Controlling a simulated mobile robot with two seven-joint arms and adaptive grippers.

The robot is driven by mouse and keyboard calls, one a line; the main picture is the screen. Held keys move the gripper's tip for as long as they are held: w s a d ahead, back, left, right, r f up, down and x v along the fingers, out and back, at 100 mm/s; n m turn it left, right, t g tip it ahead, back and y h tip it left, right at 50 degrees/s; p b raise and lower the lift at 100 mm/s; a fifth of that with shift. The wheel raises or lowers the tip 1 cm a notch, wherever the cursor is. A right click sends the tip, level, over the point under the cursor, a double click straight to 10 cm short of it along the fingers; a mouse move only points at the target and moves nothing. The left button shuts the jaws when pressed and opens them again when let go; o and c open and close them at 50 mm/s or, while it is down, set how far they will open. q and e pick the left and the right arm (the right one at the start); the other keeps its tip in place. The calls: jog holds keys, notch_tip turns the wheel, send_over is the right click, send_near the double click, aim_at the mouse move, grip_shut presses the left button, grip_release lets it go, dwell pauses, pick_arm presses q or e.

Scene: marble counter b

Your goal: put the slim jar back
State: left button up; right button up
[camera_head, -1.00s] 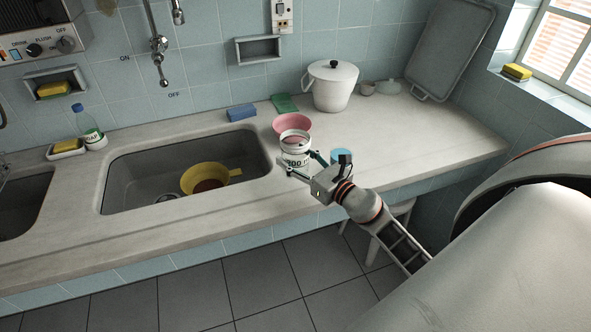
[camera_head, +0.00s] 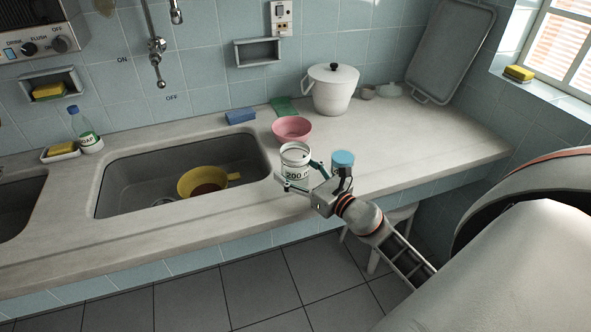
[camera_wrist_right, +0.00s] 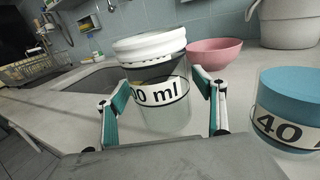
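A clear jar with a white lid and a "200 ml" label (camera_head: 296,172) is upright at the counter's front, right of the sink. My right gripper (camera_head: 302,176) has its fingers on both sides of this jar, seeming to press on it. The wrist view shows the jar (camera_wrist_right: 160,92) between the two fingers (camera_wrist_right: 164,92). I cannot tell whether its base touches the counter. A jar with a blue lid (camera_head: 342,158) stands just to its right, partly behind my gripper; its label starts with "40" in the wrist view (camera_wrist_right: 285,120). My left gripper is not in view.
A pink bowl (camera_head: 292,128) stands behind the jars, with a white lidded pot (camera_head: 333,90) farther back. The sink (camera_head: 130,180) holds a yellow pan (camera_head: 200,178). A blue sponge (camera_head: 240,116) lies behind the sink. The counter's right part (camera_head: 440,140) is clear.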

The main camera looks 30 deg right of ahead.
aim_at(305, 175)
jog(key=shift+r, duration=0.3)
jog(key=s, duration=0.4)
jog(key=s+d+b, duration=0.1)
jog(key=s, duration=0.1)
jog(key=shift+s+f, duration=0.25)
jog(key=shift+s, duration=0.1)
jog(key=shift+s+d+r, duration=0.1)
jog(key=shift+s+r, duration=0.05)
jog(key=shift+s, duration=0.2)
